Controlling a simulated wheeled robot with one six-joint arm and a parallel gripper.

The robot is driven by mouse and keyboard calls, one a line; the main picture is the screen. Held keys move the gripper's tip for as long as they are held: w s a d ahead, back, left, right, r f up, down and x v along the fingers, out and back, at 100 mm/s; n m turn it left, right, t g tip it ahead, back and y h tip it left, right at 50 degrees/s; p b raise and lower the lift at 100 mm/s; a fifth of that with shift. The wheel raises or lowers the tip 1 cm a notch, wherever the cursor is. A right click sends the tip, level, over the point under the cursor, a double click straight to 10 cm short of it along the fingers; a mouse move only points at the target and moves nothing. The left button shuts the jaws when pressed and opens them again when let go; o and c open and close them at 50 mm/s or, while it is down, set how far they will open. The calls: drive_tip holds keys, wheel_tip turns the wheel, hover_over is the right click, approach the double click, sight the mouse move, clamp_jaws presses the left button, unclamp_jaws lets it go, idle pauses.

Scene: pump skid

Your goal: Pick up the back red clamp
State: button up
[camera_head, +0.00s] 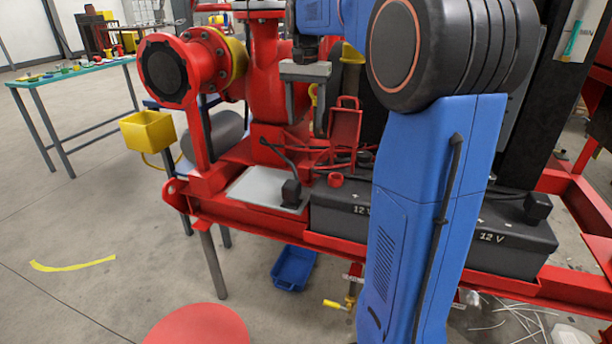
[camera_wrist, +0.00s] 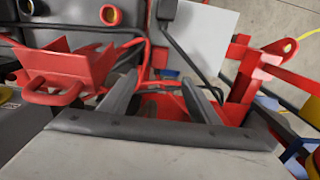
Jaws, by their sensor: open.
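My gripper (camera_head: 305,118) hangs fingers down above the red skid in the head view, open and empty. In the wrist view its two grey fingers (camera_wrist: 161,78) stand apart, with red and black cables and red frame behind them. I cannot single out the back red clamp for certain. A small red ring-shaped piece (camera_head: 335,180) sits on the black battery box, below and right of my gripper. Red cables (camera_head: 318,160) run behind it. A red box-like part with a handle (camera_head: 345,125) is close right of my fingers; it shows at left in the wrist view (camera_wrist: 68,72).
Black 12 V batteries (camera_head: 335,213) sit along the skid's front rail. A pale plate (camera_head: 262,188) lies beside them with a black clamp-like block (camera_head: 291,194). The red pump flange (camera_head: 165,70) stands left. A yellow bin (camera_head: 148,132) hangs further left.

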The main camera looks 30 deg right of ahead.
sight(306, 163)
wheel_tip(306, 163, down, 17)
drive_tip(key=shift+d+f, duration=0.15)
drive_tip(key=shift+f, duration=0.05)
drive_tip(key=c, duration=1.3)
drive_tip(key=shift+c, duration=0.2)
wheel_tip(306, 163, up, 18)
idle(0.5)
